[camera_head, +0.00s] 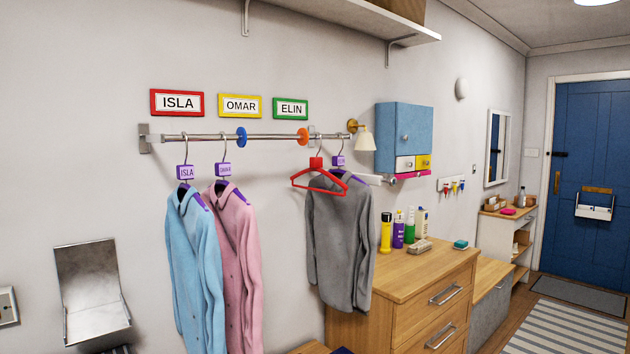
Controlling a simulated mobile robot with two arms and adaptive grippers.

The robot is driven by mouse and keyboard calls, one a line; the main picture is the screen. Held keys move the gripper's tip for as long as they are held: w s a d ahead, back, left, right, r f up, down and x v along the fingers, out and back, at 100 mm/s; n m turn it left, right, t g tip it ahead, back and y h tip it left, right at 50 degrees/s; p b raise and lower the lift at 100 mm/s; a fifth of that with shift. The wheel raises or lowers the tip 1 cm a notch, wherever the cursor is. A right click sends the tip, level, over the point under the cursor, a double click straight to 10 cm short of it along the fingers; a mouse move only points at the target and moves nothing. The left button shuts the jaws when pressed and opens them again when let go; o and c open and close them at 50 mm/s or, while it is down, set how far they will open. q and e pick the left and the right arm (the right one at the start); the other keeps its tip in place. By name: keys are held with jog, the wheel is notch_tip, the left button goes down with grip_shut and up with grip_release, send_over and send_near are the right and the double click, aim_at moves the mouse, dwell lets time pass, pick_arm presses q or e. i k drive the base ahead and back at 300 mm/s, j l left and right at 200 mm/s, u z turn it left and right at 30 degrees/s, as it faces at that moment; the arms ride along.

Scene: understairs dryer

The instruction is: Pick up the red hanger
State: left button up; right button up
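The red hanger (319,184) hangs by its hook from the metal wall rail (270,137), toward the rail's right end. It carries no garment and has a red tag block at its neck. A grey jacket (343,240) on a purple hanger hangs right behind it and overlaps it in the picture. An orange disc (303,135) sits on the rail just left of the hook. Neither of my grippers shows in the head view.
A blue shirt (195,265) and a pink shirt (238,260) hang at the rail's left. A wooden dresser (405,285) with several bottles stands right of the grey jacket. A wall lamp (363,138) and blue cabinet (404,135) are close to the rail's right end.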

aim_at(316, 163)
jog(key=u, duration=2.95)
jog(key=l+z, duration=0.15)
jog(key=z, duration=0.25)
jog(key=l+z, duration=0.15)
jog(key=z, duration=0.3)
jog(key=i+l+z, duration=0.1)
jog(key=z, duration=0.3)
jog(key=i+l+z, duration=0.1)
jog(key=z, duration=0.35)
